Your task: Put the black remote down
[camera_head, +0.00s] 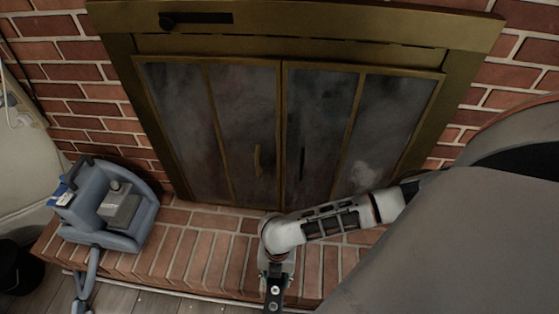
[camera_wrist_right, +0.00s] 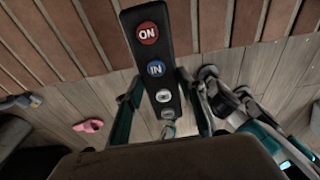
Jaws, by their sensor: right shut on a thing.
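The black remote (camera_wrist_right: 153,32) is held between the two fingers of my right gripper (camera_wrist_right: 158,92) in the right wrist view. It is a long dark bar with a red ON button, a blue IN button and pale round buttons. Its ON end sticks out past the fingers, over the brick edge in that view. In the head view my right gripper (camera_head: 275,283) is at the bottom, at the front of the brick hearth, with part of the remote (camera_head: 273,299) just showing below it. I cannot tell its height above the surface. My left gripper is not in view.
The brick hearth (camera_head: 200,258) is bare between my right arm and a blue machine (camera_head: 92,212) at its left. Behind it stands a brass-framed fireplace (camera_head: 250,130) with dark glass doors. A pink item (camera_wrist_right: 89,126) lies on the wooden floor (camera_wrist_right: 102,93).

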